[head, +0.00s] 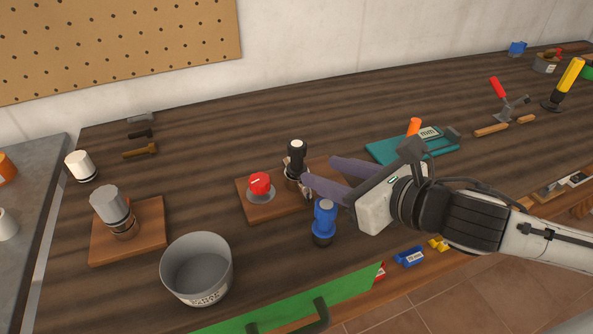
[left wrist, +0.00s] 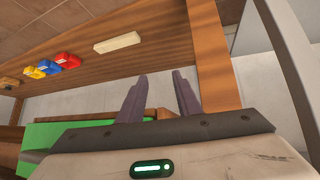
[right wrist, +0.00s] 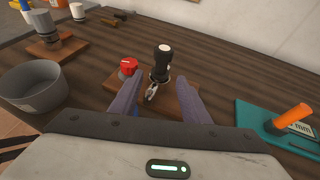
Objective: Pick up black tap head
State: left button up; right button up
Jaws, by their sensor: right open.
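The black tap head (head: 297,152) stands upright on a metal fitting on a small wooden board (head: 260,209), beside a red knob (head: 260,183). In the right wrist view the black tap head (right wrist: 163,58) shows beyond and between the fingers, with a metal piece below it. My right gripper (head: 318,172) is open and empty, its fingers pointing toward the tap head, apart from it as far as I can tell. My left gripper (left wrist: 156,92) shows only in its own wrist view, fingers apart with nothing between them, facing the bench front.
A blue-topped tool (head: 324,222) stands just in front of the board. A grey pot (head: 197,270) and a board with a grey cylinder (head: 109,205) are at left. A teal tray (head: 385,150) lies right of the tap. Bare bench lies behind.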

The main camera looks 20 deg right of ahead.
aim_at(301, 161)
jog(key=x, duration=0.9)
jog(key=shift+w+r+p, duration=0.15)
jog(key=shift+w+p, duration=0.2)
jog(key=shift+p, duration=0.05)
grip_shut()
